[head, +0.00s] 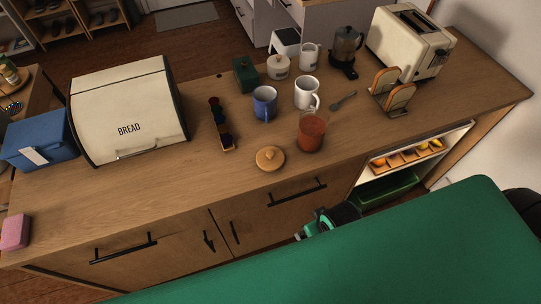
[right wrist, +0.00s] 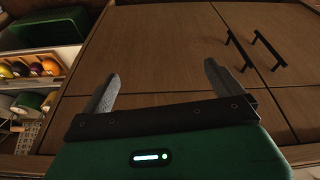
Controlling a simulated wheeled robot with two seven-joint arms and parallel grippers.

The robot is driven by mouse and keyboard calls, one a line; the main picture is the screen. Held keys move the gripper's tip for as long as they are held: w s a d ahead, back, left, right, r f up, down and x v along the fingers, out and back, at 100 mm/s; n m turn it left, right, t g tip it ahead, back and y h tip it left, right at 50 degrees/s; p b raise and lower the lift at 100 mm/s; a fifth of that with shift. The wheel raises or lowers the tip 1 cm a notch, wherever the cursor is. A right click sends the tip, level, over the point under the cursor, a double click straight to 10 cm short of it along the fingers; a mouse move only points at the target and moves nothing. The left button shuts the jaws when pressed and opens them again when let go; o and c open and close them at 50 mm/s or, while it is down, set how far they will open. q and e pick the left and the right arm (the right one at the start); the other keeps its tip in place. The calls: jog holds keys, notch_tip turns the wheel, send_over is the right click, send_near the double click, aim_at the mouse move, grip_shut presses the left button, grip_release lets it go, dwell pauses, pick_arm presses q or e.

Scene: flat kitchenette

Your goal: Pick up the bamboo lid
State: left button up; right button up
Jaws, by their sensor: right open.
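The bamboo lid (head: 270,158) is a round, light wooden disc with a small knob. It lies flat on the wooden counter, near the front edge, beside a glass jar with reddish-brown contents (head: 311,131). My right gripper (head: 320,224) is below and in front of the counter edge, right of the lid and apart from it. In the right wrist view its two grey fingers (right wrist: 160,84) are spread and empty, facing the cabinet fronts. The lid is not visible in that view. My left gripper is not in view.
A blue mug (head: 265,103), a white mug (head: 306,93) and a spoon (head: 343,100) are behind the lid. A bread box (head: 125,110) stands left, a toaster (head: 410,45) right. Drawer handles (head: 297,192) protrude below the edge.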

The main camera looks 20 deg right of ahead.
jog(key=w+a+r+y, duration=0.4)
jog(key=w+a+r, duration=0.95)
jog(key=r, duration=0.35)
notch_tip(320, 180, up, 8)
jog(key=m+g+h, duration=0.3)
jog(key=m+h, duration=0.1)
jog(key=m, duration=0.2)
send_over(270, 153)
notch_tip(270, 153, down, 8)
jog(key=shift+s+p, duration=0.1)
jog(key=shift+p, duration=0.95)
notch_tip(270, 153, down, 5)
jog(key=shift+d+r+p, duration=0.1)
jog(key=shift+p, duration=0.9)
jog(key=shift+f, duration=0.35)
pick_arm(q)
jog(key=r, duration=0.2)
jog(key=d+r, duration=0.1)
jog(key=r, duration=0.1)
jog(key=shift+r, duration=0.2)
